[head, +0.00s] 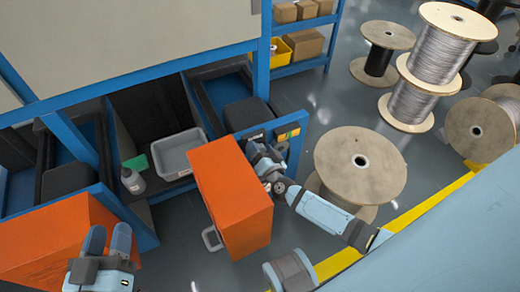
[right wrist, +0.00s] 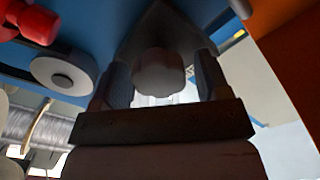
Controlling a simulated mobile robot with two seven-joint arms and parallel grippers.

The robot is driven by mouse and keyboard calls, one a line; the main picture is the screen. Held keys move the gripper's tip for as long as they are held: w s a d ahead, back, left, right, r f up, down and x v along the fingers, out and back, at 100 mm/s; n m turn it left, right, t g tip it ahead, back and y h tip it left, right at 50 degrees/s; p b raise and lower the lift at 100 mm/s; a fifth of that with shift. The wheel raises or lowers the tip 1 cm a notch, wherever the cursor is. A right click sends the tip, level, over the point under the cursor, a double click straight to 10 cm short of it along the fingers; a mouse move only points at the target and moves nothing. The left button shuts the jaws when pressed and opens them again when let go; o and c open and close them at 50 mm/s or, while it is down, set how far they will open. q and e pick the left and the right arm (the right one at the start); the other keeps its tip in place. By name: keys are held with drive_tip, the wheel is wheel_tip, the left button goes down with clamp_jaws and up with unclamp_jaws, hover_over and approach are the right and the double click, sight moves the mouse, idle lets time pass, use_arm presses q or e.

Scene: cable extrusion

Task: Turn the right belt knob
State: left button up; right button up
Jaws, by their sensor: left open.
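A grey scalloped knob (right wrist: 158,72) shows in the right wrist view on the underside of a blue surface. I take it to be the belt knob. My right gripper (right wrist: 163,88) has its two dark fingers apart, one on each side of the knob, with a gap at the right finger. Contact cannot be told. In the head view my right gripper (head: 262,160) is at the blue panel (head: 284,140) beside the orange box; the knob is hidden there. My left gripper (head: 108,234) is open and empty at the lower left, in front of an orange surface.
A red knob (right wrist: 38,22) and a pale round disc (right wrist: 65,74) sit left of the grey knob. The orange box (head: 230,190) stands close to my right gripper. A wooden spool (head: 350,175) stands right.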

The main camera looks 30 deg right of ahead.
drive_tip(key=c, duration=0.8)
drive_tip(key=shift+c, duration=0.2)
drive_tip(key=shift+m, duration=0.4)
drive_tip(key=m, duration=0.3)
drive_tip(key=shift+f, duration=0.1)
drive_tip(key=shift+m, duration=0.6)
use_arm(q)
drive_tip(key=shift+d+r, duration=0.15)
drive_tip(key=shift+r, duration=0.3)
use_arm(e)
drive_tip(key=shift+m, duration=0.5)
use_arm(q)
drive_tip(key=shift+w+h, duration=0.1)
drive_tip(key=shift+h, duration=0.2)
use_arm(e)
drive_tip(key=shift+d, duration=0.1)
